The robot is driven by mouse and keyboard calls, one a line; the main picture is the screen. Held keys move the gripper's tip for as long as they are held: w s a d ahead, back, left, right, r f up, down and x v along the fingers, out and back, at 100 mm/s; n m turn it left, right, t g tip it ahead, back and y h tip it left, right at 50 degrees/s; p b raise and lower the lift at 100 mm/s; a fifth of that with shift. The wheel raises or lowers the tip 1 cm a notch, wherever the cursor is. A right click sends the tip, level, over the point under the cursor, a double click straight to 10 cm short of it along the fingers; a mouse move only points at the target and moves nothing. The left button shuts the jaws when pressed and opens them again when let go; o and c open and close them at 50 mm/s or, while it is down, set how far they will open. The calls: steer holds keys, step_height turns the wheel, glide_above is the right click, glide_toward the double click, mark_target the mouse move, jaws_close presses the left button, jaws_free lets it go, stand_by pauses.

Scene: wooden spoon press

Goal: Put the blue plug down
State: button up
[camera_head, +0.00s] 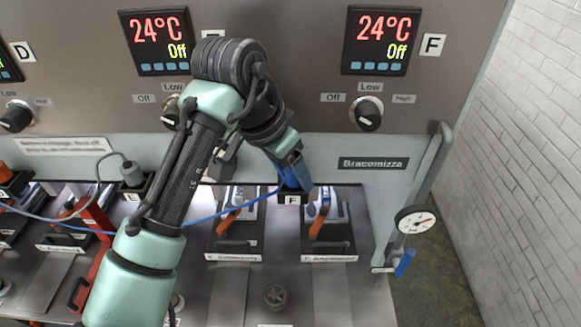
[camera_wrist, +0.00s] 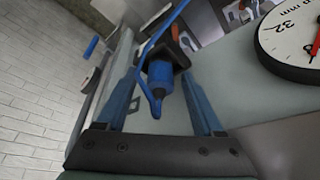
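The blue plug (camera_wrist: 160,76) shows in the wrist view with its blue cable running up and to the right. It sits at a black socket block (camera_wrist: 181,57); how deep it is seated I cannot tell. My gripper (camera_wrist: 156,88) is open, with one blue finger on each side of the plug and a visible gap to both. In the head view my gripper (camera_head: 297,178) is at the block labelled F (camera_head: 291,198), below the control panel. There the plug (camera_head: 286,178) is mostly hidden by my gripper.
A blue cable (camera_head: 225,211) runs left from the plug. Two presses with orange handles (camera_head: 318,222) stand nearby on the metal bench. A dial gauge (camera_head: 415,220) and a lever (camera_head: 427,178) are at the right. A dark knob (camera_head: 275,296) lies in front.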

steer(key=shift+r, duration=0.1)
steer(key=b+v, duration=0.2)
steer(key=v, duration=1)
